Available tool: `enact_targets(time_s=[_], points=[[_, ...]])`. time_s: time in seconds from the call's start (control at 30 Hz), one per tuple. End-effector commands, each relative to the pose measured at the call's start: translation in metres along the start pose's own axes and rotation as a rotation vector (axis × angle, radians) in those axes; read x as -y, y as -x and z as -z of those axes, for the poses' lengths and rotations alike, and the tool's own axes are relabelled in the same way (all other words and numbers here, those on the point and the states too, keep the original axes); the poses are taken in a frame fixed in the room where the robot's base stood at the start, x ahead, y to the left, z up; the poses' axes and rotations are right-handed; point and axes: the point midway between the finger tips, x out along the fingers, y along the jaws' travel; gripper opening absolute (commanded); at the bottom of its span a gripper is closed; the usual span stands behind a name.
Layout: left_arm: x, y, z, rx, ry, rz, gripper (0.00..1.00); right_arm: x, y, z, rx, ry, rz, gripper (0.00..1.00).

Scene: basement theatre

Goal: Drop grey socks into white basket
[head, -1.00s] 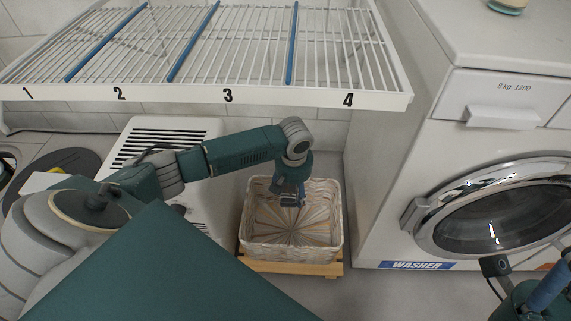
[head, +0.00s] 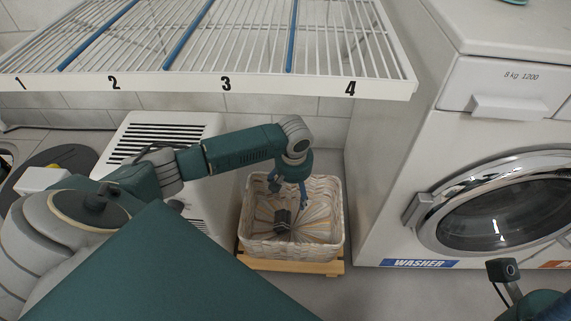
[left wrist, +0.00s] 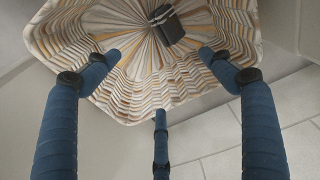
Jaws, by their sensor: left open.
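The grey socks (head: 283,220), a dark rolled bundle with lighter bands, are inside the white basket (head: 337,235), seen below my left gripper. I cannot tell whether they touch the bottom. My left gripper (head: 288,188) points down over the basket, open and clear of the socks. In the left wrist view the blue fingers of the left gripper (left wrist: 161,70) are spread wide. The socks (left wrist: 168,26) show beyond them against the woven inside of the basket (left wrist: 120,95). Only part of my right arm shows at the bottom right of the head view; its fingertips are out of the picture.
The basket stands on a low wooden stand (head: 290,264). A white wire rack (head: 200,86) with numbered sections hangs above and behind my left arm. The washer (head: 400,215) stands close on the right. A white vented unit (head: 150,135) is at the left.

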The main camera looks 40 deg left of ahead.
Motion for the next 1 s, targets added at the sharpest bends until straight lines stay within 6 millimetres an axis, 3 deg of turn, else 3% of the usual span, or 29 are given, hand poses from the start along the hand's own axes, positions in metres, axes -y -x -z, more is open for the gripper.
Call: enact_targets(time_s=[0.27, 0.7, 1.0], points=[[-0.001, 0.016, 0.001, -0.002, 0.000, -0.002, 0.82, 0.000, 0.000, 0.000, 0.000, 0.000, 0.000, 0.37], [-0.001, 0.103, 0.001, -0.003, 0.000, -0.002, 0.82, 0.000, 0.000, 0.000, 0.001, 0.000, 0.000, 0.37], [0.000, 0.120, 0.000, 0.001, 0.000, 0.001, 0.82, 0.000, 0.000, 0.000, 0.001, 0.000, 0.000, 0.37]])
